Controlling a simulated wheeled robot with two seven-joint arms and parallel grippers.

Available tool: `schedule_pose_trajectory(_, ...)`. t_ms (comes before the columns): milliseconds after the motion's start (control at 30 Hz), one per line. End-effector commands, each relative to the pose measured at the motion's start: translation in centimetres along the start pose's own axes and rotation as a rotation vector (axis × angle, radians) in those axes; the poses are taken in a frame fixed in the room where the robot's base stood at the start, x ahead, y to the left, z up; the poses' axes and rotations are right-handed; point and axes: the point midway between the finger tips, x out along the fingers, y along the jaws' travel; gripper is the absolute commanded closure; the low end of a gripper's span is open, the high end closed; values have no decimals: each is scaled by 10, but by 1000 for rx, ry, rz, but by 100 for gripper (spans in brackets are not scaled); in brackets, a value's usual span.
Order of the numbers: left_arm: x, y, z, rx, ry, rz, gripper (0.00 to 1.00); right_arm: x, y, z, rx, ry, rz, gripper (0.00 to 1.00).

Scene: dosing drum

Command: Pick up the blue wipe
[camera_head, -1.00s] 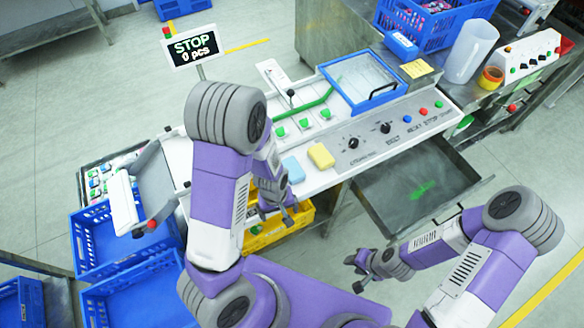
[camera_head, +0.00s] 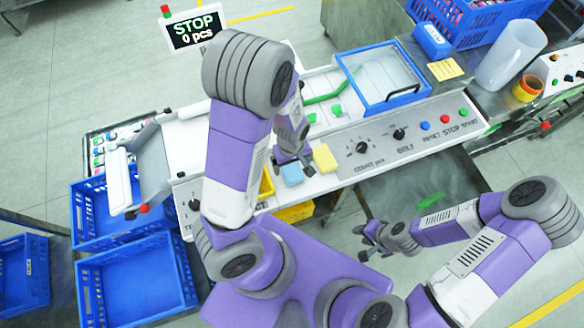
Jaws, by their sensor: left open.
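The blue wipe (camera_head: 292,175) lies on the white sloping panel of the machine, to the left of a yellow wipe (camera_head: 325,158). My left gripper (camera_head: 293,161) is open, with its fingers just above the blue wipe in the picture. I cannot tell whether they touch it. My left forearm hides part of the panel to the left. My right gripper (camera_head: 364,244) is open and empty, in front of the machine at the right.
Knobs and coloured buttons (camera_head: 444,122) line the panel. A blue-framed lid (camera_head: 385,104) is above them. A yellow crate (camera_head: 295,212) is below the panel edge, and blue crates (camera_head: 140,290) stand at the left. A grey tray (camera_head: 455,180) is at the right.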

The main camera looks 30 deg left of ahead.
Motion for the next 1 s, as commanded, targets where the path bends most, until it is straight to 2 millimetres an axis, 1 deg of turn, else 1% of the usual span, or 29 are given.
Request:
schedule_pose_trajectory(33, 10, -2, 0, 0, -2, -4, 6, 4, 2, 0, 0, 0, 0, 62)
schedule_pose_trajectory(100, 22, -3, 0, -1, -2, -4, 6, 7, 3, 0, 0, 0, 0, 62)
schedule_pose_trajectory(233, 39, -3, 0, 0, -2, -3, 6, 11, 4, -1, 0, 1, 0, 62)
schedule_pose_trajectory(333, 44, -2, 0, 0, -2, 0, 6, 12, 5, -1, 0, 1, 0, 62)
schedule_pose_trajectory(567, 44, -2, 0, 1, -1, 1, 6, 12, 4, -1, 0, 1, 0, 62)
schedule_pose_trajectory(933, 44, -1, 0, 2, -1, 1, 63, 12, 4, -1, 0, 1, 0, 62)
schedule_pose_trajectory(967, 44, -1, 0, 2, -1, 1, 66, 12, 4, -1, 0, 1, 0, 62)
schedule_pose_trajectory(1000, 44, -1, 0, 2, -1, 1, 66, 12, 4, -1, 0, 1, 0, 62)
